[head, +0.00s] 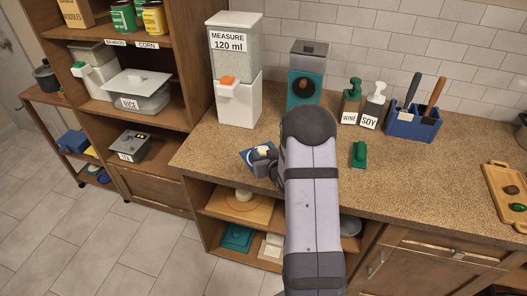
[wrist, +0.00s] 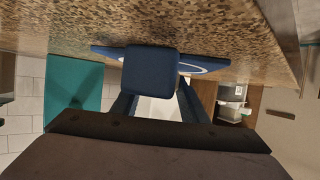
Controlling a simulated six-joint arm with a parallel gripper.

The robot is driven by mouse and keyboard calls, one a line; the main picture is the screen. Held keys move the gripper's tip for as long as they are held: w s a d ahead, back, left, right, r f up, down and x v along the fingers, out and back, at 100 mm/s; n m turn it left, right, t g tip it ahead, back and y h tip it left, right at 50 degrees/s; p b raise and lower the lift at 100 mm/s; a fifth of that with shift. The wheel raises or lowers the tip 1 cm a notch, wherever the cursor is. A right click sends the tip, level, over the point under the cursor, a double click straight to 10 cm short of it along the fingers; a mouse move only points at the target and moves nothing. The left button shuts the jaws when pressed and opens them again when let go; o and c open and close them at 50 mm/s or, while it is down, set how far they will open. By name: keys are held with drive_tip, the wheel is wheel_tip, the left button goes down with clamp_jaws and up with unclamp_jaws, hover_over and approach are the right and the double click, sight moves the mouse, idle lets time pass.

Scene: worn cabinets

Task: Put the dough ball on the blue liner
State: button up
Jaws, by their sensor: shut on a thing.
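The pale dough ball (head: 262,150) shows as a small cream patch at my gripper in the head view. My gripper (head: 264,162) is shut on it, low over the counter's front left part, and hides much of it. The blue liner (head: 246,156) lies on the counter beneath and beside the gripper. In the wrist view, the blue liner (wrist: 207,66) with its white ring shows behind my gripper (wrist: 152,75). I cannot tell whether the ball touches the liner.
A white measure dispenser (head: 238,100) and a teal-based machine (head: 306,75) stand behind. Wine and soy bottles (head: 373,107), a blue utensil holder (head: 413,122) and a green object (head: 359,154) are to the right. The counter's right part (head: 440,185) is mostly clear.

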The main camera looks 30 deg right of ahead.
drive_tip(key=shift+f, duration=0.15)
drive_tip(key=o, duration=1.1)
drive_tip(key=shift+r, duration=0.2)
drive_tip(key=b+v, duration=0.2)
drive_tip(key=v, duration=1)
drive_tip(key=shift+a, duration=0.1)
